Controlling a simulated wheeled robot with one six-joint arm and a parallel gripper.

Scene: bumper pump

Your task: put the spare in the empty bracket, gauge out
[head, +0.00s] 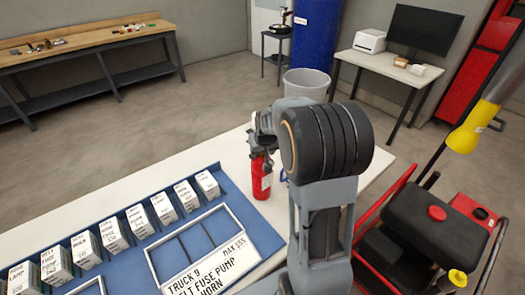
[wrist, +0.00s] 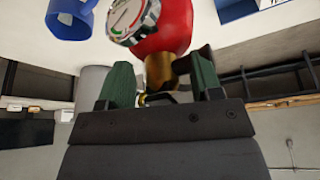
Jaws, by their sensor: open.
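A small red fire extinguisher (head: 261,178) stands upright on the white table, with a pale label on its body. My gripper (head: 264,124) is at its top, and my arm hides part of that area. In the wrist view my gripper (wrist: 160,84) is open, with a green-padded finger on either side of the extinguisher's brass neck (wrist: 158,70). The red body (wrist: 172,25) and the round white gauge (wrist: 130,20) lie beyond the fingertips, the gauge toward the left. I cannot tell whether a finger touches it. I cannot make out an empty bracket.
A blue ring-shaped object (wrist: 70,18) is close to the extinguisher. A blue tray (head: 222,182) with labelled boxes lies on the table (head: 208,154) at left. A grey bin (head: 307,83) stands behind. A red machine (head: 435,213) with a yellow-ended pole (head: 465,138) is at right.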

